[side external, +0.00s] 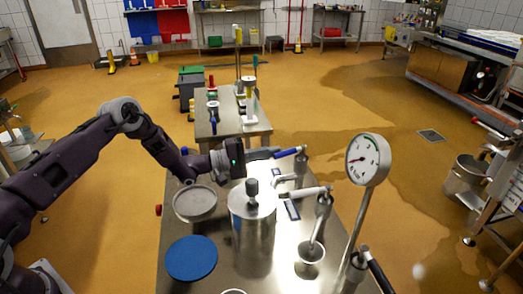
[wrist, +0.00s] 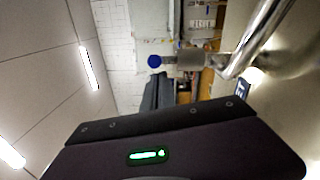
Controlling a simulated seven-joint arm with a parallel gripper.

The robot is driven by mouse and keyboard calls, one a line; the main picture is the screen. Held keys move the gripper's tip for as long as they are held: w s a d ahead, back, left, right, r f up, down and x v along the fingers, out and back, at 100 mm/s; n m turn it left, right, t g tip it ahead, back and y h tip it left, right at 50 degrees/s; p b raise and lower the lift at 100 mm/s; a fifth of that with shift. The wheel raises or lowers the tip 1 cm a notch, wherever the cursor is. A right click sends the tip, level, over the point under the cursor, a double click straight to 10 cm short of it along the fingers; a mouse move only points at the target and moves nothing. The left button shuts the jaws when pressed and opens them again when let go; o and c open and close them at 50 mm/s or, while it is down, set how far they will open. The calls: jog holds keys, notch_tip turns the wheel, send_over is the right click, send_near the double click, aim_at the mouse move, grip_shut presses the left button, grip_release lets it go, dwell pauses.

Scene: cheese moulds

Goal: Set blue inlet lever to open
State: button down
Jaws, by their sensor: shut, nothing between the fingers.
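The blue inlet lever (side external: 288,152) has a blue grip and sticks out sideways from a metal valve post at the back right of the steel table. In the wrist view its round blue end (wrist: 154,61) faces me, with a grey stem behind it running right to a shiny pipe. My gripper (side external: 270,153) is shut and empty, held level over the table with its fingers pointing right, close to the blue grip. In the wrist view the dark fingers (wrist: 158,88) show just below the blue end. I cannot tell whether they touch it.
A white-handled lever (side external: 306,192) and a black-handled lever (side external: 376,270) stand nearer on the right. A lidded metal pot (side external: 253,205), a round pan (side external: 195,204) and a blue disc (side external: 192,258) occupy the table. A dial gauge (side external: 367,160) rises at the right.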

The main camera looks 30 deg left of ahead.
jog(key=shift+s+d, duration=0.2)
jog(key=shift+s+d, duration=0.75)
jog(key=shift+d, duration=0.2)
